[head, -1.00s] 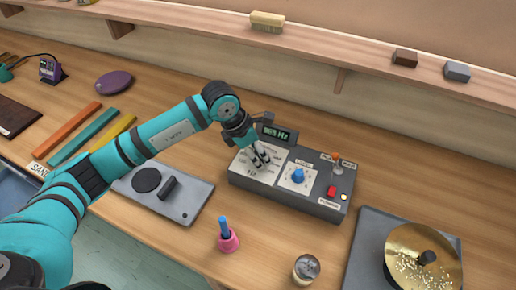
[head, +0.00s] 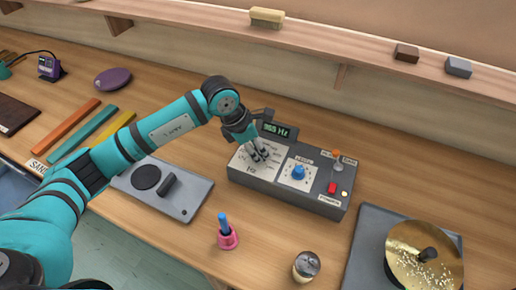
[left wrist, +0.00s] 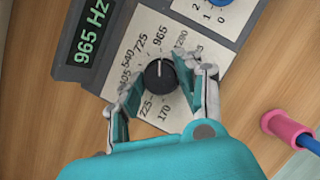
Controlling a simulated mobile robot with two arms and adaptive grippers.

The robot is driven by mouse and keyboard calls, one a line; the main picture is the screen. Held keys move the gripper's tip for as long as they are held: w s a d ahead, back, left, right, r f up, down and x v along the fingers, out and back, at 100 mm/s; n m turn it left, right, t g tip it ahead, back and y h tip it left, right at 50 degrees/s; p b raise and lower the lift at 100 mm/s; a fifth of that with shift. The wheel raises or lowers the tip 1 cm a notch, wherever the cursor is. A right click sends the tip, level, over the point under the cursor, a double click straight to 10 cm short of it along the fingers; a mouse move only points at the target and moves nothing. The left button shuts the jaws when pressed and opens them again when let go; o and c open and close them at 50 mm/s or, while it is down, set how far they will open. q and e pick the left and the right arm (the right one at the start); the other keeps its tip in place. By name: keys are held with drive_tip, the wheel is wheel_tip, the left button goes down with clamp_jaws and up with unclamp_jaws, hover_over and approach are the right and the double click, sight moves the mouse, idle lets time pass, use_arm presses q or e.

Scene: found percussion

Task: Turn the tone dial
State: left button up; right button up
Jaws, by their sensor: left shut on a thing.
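The tone dial is a small black knob (left wrist: 160,76) with a white pointer mark, on a pale scale plate (left wrist: 130,62) printed with frequency numbers. Its pointer faces roughly the 965 mark. The display (left wrist: 92,32) on the box reads 965 Hz. My left gripper (head: 259,153) comes down over the left part of the grey control box (head: 262,186). In the left wrist view its fingers (left wrist: 163,90) are on either side of the knob and shut on it. The fingers hide the knob in the head view. My right gripper is not in view.
On the same box are a blue knob (head: 298,172) and a red switch (head: 332,188). A pink holder (head: 227,238) with a blue handle and a small metal cup (head: 306,266) stand in front. A brass cymbal (head: 405,262) is at right, a grey pad plate (head: 185,203) at left.

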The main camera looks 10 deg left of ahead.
use_arm(q)
drive_tip(key=m+b, duration=0.2)
drive_tip(key=m+g+b, duration=0.1)
drive_tip(key=b, duration=0.2)
drive_tip(key=shift+w+f+m+h, duration=0.15)
drive_tip(key=shift+m+h, duration=0.15)
drive_tip(key=shift+m, duration=0.1)
drive_tip(key=shift+m+g+b, duration=0.4)
drive_tip(key=shift+m+b, duration=0.5)
drive_tip(key=shift+b, duration=0.15)
drive_tip(key=shift+r, duration=0.2)
drive_tip(key=o, duration=1.1)
drive_tip(key=v, duration=1.2)
drive_tip(key=shift+a, duration=0.1)
